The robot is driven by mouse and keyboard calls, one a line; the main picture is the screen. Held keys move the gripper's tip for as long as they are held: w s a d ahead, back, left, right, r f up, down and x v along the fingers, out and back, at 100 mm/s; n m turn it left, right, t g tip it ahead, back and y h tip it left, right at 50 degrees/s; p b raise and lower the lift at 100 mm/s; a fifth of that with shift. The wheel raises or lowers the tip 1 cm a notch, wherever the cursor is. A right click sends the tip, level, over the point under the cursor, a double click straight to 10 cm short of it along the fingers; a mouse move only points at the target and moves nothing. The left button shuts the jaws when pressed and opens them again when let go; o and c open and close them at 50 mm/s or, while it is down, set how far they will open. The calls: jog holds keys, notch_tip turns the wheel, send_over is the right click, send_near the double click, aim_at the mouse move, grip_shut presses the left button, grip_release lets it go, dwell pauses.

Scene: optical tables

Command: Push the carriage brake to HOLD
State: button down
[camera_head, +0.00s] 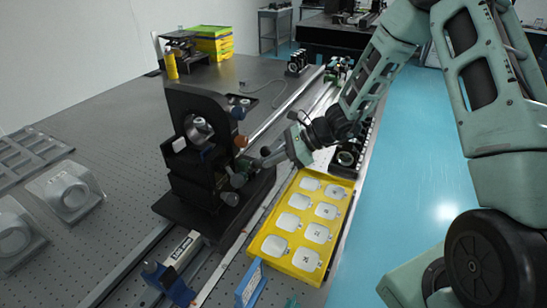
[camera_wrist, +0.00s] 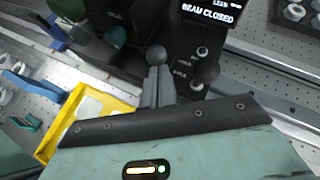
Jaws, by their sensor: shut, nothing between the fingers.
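The black carriage (camera_head: 205,150) stands upright on the rail in the head view, with several knobs on its side. In the wrist view, its dark base carries a small panel (camera_wrist: 190,66) with light lettering too small to read surely. A grey ball-ended knob (camera_wrist: 156,55) shows just beyond my fingertips; it may be the brake lever, but I cannot tell. My gripper (camera_wrist: 157,78) is shut and empty, close to the grey ball; contact cannot be told. In the head view my gripper (camera_head: 262,158) is at the carriage's right side.
A yellow tray (camera_head: 252,245) with several pale square pieces lies right of the rail. A display (camera_wrist: 212,12) reads "BEAM CLOSED". A blue-ended block (camera_head: 172,280) sits at the near rail. Blue floor is free at right.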

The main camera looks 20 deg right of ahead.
jog(key=shift+a+r+p, duration=0.1)
jog(key=shift+r+p, duration=0.1)
jog(key=shift+p, duration=0.15)
jog(key=w+a+g+h+p, duration=0.1)
jog(key=p, duration=0.4)
jog(key=w+a+r+m+g+h+p, duration=0.1)
jog(key=g+h+p, duration=0.1)
jog(key=p, duration=0.4)
jog(key=w+a+r+g+h+p, duration=0.1)
jog(key=p, duration=0.4)
jog(key=shift+w+r+m+g+h+p, duration=0.2)
jog(key=shift+w+m+g+h+p, duration=0.1)
jog(key=shift+w+h, duration=0.1)
jog(key=shift+r+p, duration=0.5)
jog(key=shift+r, duration=0.25)
